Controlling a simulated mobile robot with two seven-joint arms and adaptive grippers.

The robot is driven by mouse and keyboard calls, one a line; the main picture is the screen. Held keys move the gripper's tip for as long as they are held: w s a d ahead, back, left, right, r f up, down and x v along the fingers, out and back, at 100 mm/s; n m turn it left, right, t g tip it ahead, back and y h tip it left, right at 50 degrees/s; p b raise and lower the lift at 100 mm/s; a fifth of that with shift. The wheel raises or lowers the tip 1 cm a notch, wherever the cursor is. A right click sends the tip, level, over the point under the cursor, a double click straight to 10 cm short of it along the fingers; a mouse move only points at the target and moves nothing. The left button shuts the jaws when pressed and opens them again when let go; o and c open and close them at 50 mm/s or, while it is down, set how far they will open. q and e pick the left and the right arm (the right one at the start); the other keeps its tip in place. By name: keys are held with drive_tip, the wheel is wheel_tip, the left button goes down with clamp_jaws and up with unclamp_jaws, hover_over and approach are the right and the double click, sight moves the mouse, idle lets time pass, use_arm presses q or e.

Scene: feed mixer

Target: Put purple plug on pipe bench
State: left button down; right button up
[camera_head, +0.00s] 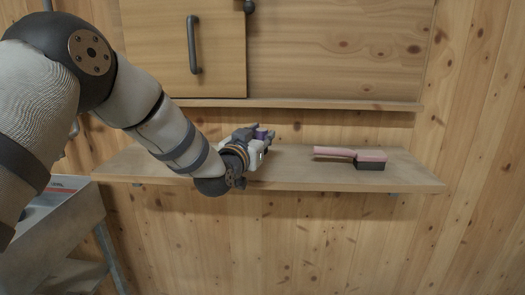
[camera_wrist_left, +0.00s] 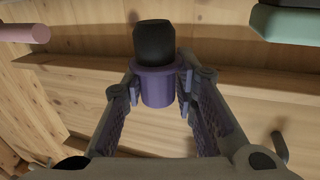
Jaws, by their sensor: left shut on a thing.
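My left gripper (camera_head: 259,136) reaches over the wooden wall shelf (camera_head: 225,179) and is shut on the purple plug (camera_head: 262,133). In the left wrist view, the plug (camera_wrist_left: 158,88) is a purple cylinder with a wider collar and a black rounded end. The two fingers of the gripper (camera_wrist_left: 160,92) press on its sides. In the head view the gripper hides most of the plug. I cannot tell whether the plug touches the shelf. No bench with pipes is recognisable. My right gripper is not in view.
A pink-handled brush (camera_head: 370,157) lies on the shelf's right part, with bare wood around it. A cabinet door with a dark handle (camera_head: 193,45) is above. A grey metal cart (camera_head: 60,215) stands lower left. A teal and black object (camera_wrist_left: 288,22) shows in the wrist view.

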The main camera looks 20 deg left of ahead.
use_arm(q)
drive_tip(key=shift+f, duration=1.8)
drive_tip(key=c, duration=1.3)
unclamp_jaws()
drive_tip(key=shift+r, duration=0.15)
